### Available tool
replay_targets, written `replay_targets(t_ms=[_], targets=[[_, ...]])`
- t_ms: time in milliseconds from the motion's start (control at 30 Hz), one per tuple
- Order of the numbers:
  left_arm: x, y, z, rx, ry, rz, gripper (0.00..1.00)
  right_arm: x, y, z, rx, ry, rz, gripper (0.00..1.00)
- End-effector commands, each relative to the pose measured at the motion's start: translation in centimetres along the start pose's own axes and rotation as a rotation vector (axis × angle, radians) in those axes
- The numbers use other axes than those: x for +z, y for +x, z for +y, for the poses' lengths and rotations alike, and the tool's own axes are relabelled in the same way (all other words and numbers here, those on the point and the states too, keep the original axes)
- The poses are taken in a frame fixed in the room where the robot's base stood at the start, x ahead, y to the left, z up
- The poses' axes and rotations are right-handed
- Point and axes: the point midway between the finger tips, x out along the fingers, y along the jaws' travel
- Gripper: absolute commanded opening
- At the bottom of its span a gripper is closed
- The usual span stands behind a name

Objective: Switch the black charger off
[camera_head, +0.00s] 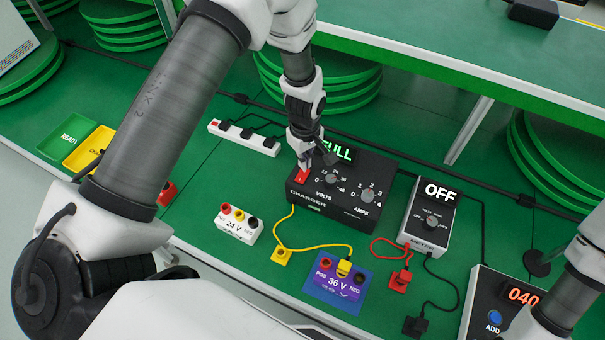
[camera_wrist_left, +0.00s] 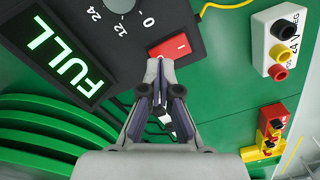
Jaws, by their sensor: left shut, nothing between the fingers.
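The black charger (camera_head: 344,188) stands on the green bench in the middle of the head view, with VOLTS and AMPS knobs and a green display reading FULL. The black charger (camera_wrist_left: 185,22) fills the top of the left wrist view. Its red rocker switch (camera_head: 302,176) is on the left of its top face; it also shows in the left wrist view (camera_wrist_left: 170,48). My left gripper (camera_head: 305,162) is shut and empty, its fingertips (camera_wrist_left: 160,64) at the switch's edge. I cannot tell whether they touch it. My right gripper is not in view.
A white 24 V battery (camera_head: 238,223) and a purple 36 V battery (camera_head: 338,283) on a blue mat stand in front. The meter (camera_head: 428,222), reading OFF, is to the right. A power strip (camera_head: 244,137) lies behind left. Yellow and red leads cross the bench.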

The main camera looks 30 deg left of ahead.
Motion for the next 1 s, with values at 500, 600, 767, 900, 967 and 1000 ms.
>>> replay_targets(t_ms=[500, 600, 767, 900, 967, 1000], targets=[[0.0, 0.7, 0.0, 0.0, 0.0, 0.0, 0.0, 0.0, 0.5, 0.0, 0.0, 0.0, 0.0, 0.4], [0.0, 0.9, 0.0, 0.0, 0.0, 0.0, 0.0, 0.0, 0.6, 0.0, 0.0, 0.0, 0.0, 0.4], [0.0, 1.1, 0.0, 0.0, 0.0, 0.0, 0.0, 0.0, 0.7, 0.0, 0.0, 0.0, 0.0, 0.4], [0.0, 1.3, 0.0, 0.0, 0.0, 0.0, 0.0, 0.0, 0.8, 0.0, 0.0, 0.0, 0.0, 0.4], [0.0, 1.4, 0.0, 0.0, 0.0, 0.0, 0.0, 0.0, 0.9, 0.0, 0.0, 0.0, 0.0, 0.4], [0.0, 1.5, 0.0, 0.0, 0.0, 0.0, 0.0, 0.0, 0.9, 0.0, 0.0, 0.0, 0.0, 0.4]])
